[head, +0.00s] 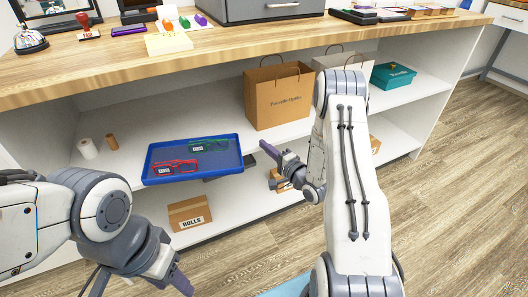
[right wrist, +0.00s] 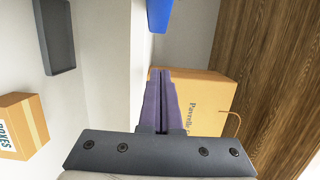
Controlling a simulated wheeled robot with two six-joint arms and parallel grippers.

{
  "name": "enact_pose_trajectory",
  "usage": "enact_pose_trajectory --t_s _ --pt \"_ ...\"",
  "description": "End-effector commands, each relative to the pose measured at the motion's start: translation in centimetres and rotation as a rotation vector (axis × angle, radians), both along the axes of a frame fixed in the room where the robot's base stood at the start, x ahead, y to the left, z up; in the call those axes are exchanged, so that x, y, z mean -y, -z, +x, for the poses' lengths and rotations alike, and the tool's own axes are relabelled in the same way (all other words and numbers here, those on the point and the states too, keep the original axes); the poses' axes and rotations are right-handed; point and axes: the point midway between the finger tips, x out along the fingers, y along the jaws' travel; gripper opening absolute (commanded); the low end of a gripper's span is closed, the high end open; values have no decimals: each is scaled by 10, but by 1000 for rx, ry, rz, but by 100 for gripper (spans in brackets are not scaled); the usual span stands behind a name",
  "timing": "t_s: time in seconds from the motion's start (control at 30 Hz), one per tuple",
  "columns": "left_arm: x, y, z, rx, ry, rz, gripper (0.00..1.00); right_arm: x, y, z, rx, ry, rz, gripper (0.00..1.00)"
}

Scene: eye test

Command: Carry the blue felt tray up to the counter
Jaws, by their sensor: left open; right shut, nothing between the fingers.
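The blue tray (head: 222,166) lies on the middle shelf under the counter, close to the shelf's front edge. Red-framed glasses (head: 176,167) and green-framed glasses (head: 208,146) lie in it, each with a small white tag. The wooden counter (head: 225,42) is above. My right gripper (head: 265,147) is shut and empty, just right of the tray and apart from it in the head view. In the right wrist view its fingers (right wrist: 160,75) are together, with a blue piece of the tray (right wrist: 159,14) beyond. My left gripper (head: 172,279) is open and empty, low in front of the shelves.
A brown paper bag (head: 279,97) stands on the shelf right of the tray, with a teal box (head: 393,76) further right. Two small rolls (head: 88,149) stand to the left. A cardboard box (head: 189,212) is below. The counter holds a bell (head: 30,39), stamp and notepad (head: 168,44).

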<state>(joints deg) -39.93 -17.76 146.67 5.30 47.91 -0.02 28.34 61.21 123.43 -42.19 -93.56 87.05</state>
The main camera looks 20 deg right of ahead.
Motion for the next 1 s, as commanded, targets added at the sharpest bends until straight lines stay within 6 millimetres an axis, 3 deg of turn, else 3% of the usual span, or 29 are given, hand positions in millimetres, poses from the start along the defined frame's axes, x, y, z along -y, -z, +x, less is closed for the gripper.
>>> enact_pose_trajectory --t_s 0.2,0.33,0.6,1.0 --pt "0 16 0 0 0 0 50 -13 2 48 4 -4 -4 0" --pt "0 23 0 0 0 0 50 -21 2 70 1 -3 -3 0" --pt "0 31 0 0 0 0 50 -47 1 48 -1 0 -2 0" --pt "0 31 0 0 0 0 50 -50 0 45 -1 0 -3 0"
